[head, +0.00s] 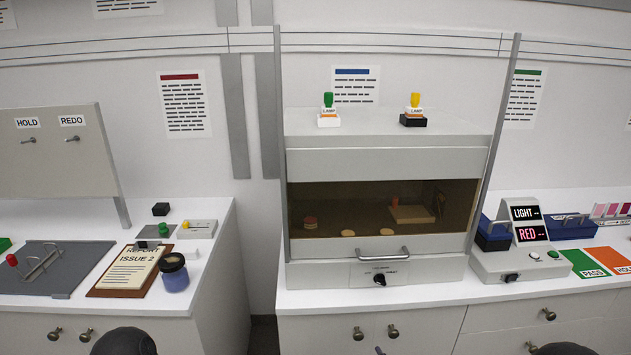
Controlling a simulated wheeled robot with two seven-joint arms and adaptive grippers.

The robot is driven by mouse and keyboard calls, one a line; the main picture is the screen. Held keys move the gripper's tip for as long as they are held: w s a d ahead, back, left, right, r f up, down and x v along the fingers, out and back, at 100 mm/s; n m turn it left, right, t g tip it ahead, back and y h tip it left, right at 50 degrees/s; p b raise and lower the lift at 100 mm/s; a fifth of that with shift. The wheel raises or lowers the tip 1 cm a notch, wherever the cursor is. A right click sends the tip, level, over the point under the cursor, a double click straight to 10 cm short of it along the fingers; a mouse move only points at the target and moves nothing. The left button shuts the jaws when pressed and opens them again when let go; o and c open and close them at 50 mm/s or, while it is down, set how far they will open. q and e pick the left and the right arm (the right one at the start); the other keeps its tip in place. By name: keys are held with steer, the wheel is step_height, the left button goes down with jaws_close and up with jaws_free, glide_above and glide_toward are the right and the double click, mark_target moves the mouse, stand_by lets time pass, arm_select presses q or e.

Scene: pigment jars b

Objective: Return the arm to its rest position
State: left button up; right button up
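Neither of my grippers shows in the head view. Only dark rounded parts of my own body show at the bottom edge, one at the left and one at the right. No arm reaches over the counters or into the cabinet. A jar (174,273) with a dark lid and blue contents stands upright on the left counter, beside a clipboard (126,270) that reads "REPORT ISSUE 2".
A cabinet with a handled front (382,253) stands in the middle, with small items inside its opening. The left counter holds a grey board (44,277). The right counter holds a "LIGHT / RED" display box (516,258), blue bins (570,228) and PASS/HOLD mats (588,263).

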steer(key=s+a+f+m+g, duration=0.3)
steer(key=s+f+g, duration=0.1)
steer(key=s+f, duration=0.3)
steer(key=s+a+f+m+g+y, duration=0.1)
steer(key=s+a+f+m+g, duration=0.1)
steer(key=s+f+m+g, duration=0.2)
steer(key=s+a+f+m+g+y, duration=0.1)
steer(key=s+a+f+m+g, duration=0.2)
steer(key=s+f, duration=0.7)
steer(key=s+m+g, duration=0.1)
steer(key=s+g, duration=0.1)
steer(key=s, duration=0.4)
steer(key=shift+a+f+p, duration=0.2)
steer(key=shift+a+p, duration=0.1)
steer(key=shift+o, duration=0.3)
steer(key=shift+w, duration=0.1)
